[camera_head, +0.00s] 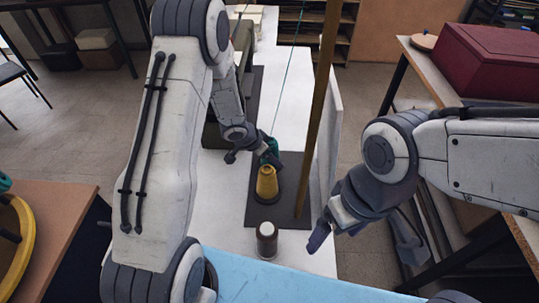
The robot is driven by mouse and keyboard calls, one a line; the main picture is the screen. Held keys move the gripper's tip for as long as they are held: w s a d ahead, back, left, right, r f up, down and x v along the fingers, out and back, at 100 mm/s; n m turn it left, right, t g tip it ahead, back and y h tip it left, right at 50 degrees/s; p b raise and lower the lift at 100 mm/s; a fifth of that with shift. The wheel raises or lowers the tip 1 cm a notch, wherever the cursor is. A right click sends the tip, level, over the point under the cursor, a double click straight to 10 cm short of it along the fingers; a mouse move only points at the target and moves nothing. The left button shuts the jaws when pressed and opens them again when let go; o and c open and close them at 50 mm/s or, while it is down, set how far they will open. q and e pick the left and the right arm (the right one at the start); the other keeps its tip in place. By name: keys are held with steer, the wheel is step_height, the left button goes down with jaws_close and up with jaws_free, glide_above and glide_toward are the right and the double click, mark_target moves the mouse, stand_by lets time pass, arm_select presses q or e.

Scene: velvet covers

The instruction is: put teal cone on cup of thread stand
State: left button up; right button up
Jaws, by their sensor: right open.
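A teal cone (270,150) shows as a small teal patch just behind the yellow cone (267,182), partly hidden by my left gripper. The yellow cone stands upright on a dark round base on the dark mat (287,207). A tall brown post (323,100) of the thread stand rises right of the cones. My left gripper (250,155) is at the teal cone. Whether its jaws are closed on the cone is too small to tell. My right gripper (328,230) is open and empty, right of the mat. The cup is not clearly visible.
A brown and white cylinder (267,241) stands in front of the mat on the white table (222,215). A teal thread (285,90) runs down towards the teal cone. A dark red box (492,60) sits on a side table at right. A yellow ring (18,240) lies at left.

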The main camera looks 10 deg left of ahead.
arm_select(q)
steer(key=p+v, duration=0.4)
steer(key=v, duration=0.8)
steer(key=b+x, duration=0.4)
steer(key=x, duration=0.7)
steer(key=shift+d+f, duration=0.1)
steer(key=shift+f, duration=0.3)
steer(key=shift+w+d, duration=0.1)
steer(key=shift+w, duration=0.15)
steer(key=shift+s+r+p, duration=0.1)
steer(key=shift+r+p, duration=0.75)
steer(key=shift+r, duration=1)
steer(key=shift+f, duration=0.1)
